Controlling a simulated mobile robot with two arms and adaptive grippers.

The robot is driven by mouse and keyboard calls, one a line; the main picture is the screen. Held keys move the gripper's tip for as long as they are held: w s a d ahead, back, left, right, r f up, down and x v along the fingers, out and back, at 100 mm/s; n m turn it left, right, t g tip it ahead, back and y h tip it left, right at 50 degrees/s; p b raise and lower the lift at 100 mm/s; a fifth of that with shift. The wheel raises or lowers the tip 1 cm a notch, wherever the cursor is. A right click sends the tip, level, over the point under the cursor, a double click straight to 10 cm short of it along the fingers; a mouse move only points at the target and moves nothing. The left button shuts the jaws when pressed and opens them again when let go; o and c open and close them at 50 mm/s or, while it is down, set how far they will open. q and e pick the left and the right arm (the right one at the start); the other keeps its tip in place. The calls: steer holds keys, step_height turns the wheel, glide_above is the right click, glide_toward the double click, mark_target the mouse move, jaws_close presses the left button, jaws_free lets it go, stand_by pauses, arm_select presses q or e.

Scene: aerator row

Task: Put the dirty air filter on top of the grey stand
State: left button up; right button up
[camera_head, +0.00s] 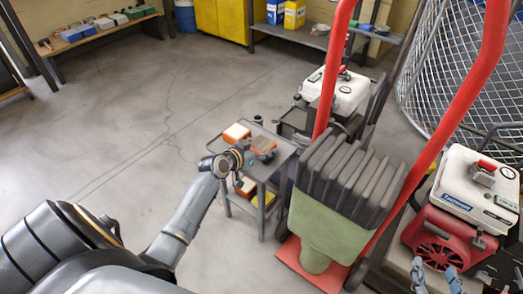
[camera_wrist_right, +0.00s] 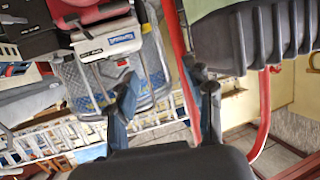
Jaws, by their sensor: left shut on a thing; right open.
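A grey two-level stand (camera_head: 282,152) stands at the middle of the head view. My left gripper (camera_head: 258,156) is over its top, shut on the darker orange-brown block, which looks like the dirty air filter (camera_head: 263,143). The gripper partly hides it, and I cannot tell whether it touches the top. A cleaner orange and white filter (camera_head: 237,132) lies on the top at the back left. My right gripper (camera_head: 436,280) is at the bottom right of the head view, in front of the red machine; its open, empty fingers also show in the right wrist view (camera_wrist_right: 168,100).
Another orange and white block (camera_head: 245,187) and a yellow item (camera_head: 263,199) are lower at the stand. A green and grey machine with red handles (camera_head: 350,185) stands close on the right. A red and white generator (camera_head: 470,190) is further right. The floor at left is clear.

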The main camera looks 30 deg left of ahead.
arm_select(q)
steer(key=shift+f, duration=0.15)
arm_select(e)
steer(key=shift+w+a+r+t, duration=0.2)
steer(key=shift+r+t, duration=0.1)
steer(key=shift+r, duration=0.2)
arm_select(q)
steer(key=shift+f, duration=0.1)
steer(key=o, duration=1.2)
steer(key=shift+c, duration=0.2)
arm_select(e)
steer(key=shift+w+r, duration=0.1)
steer(key=shift+r, duration=0.1)
